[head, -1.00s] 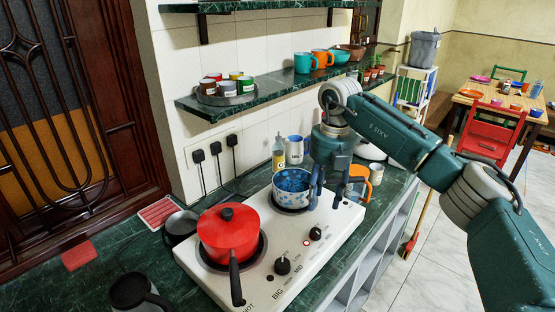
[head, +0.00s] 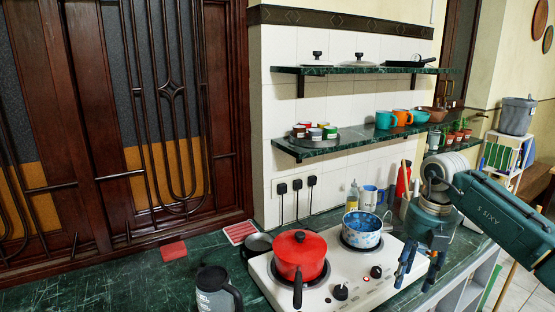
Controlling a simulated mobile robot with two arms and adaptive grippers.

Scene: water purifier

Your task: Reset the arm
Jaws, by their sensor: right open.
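My right arm comes in from the right, and its gripper (head: 415,284) hangs open and empty with its fingers pointing down. It is over the right front side of the white stove (head: 262,270), to the right of its knobs. The blue-patterned pot (head: 362,231) stands on the rear burner, apart from the fingers. The red lidded pot (head: 299,255) stands on the front burner with its black handle toward the front. My left gripper is not in view.
A dark kettle or jug (head: 215,290) stands on the green counter (head: 110,280) at the front. A bottle (head: 352,195), a white-and-blue mug (head: 369,198) and a red bottle (head: 403,180) stand behind the stove. Shelves with mugs (head: 386,120) hang above. The left counter is mostly clear.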

